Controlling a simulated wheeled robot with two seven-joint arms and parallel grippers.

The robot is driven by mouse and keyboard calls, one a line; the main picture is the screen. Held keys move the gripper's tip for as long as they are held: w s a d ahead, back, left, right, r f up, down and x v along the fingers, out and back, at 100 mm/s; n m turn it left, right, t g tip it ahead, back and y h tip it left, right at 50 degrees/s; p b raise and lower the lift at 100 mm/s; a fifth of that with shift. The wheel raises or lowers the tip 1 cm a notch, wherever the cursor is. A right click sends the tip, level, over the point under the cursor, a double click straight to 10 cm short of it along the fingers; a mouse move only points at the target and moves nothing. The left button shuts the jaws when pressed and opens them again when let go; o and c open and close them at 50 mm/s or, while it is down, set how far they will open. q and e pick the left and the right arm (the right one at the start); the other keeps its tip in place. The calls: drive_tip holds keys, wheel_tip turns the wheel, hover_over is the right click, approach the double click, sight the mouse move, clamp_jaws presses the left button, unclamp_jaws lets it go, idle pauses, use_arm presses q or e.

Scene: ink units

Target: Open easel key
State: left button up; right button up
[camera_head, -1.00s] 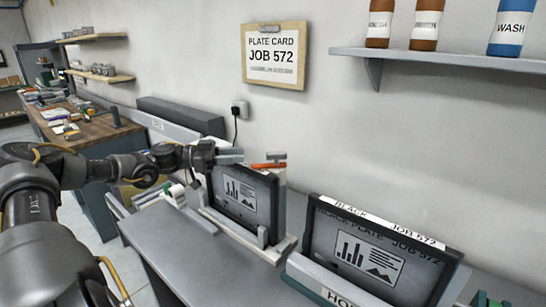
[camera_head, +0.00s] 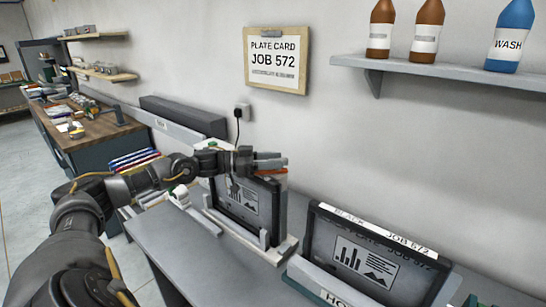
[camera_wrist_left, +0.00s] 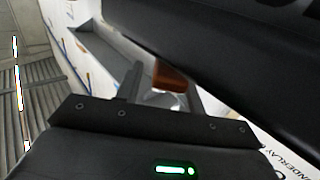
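The easel (camera_head: 208,207) stands on the grey bench and holds a dark framed plate (camera_head: 233,205) with a bar-chart picture. The orange easel key (camera_head: 280,171) is at the top right of that frame, mostly hidden behind my left gripper. My left gripper (camera_head: 270,161) is level at the top of the frame, at the key. In the left wrist view the orange key (camera_wrist_left: 168,76) shows between the two spread fingers (camera_wrist_left: 161,90), with a small gap beside it; I see no firm grip. My right gripper is in neither view.
A second framed plate (camera_head: 366,258) marked JOB 572 stands to the right in its own holder. The plate card (camera_head: 277,58) hangs on the wall. A shelf (camera_head: 440,66) with bottles is at upper right. The bench front (camera_head: 190,255) is clear.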

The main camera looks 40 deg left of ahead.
use_arm(q)
drive_tip(key=shift+c, duration=0.5)
clamp_jaws()
drive_tip(key=shift+w, duration=0.1)
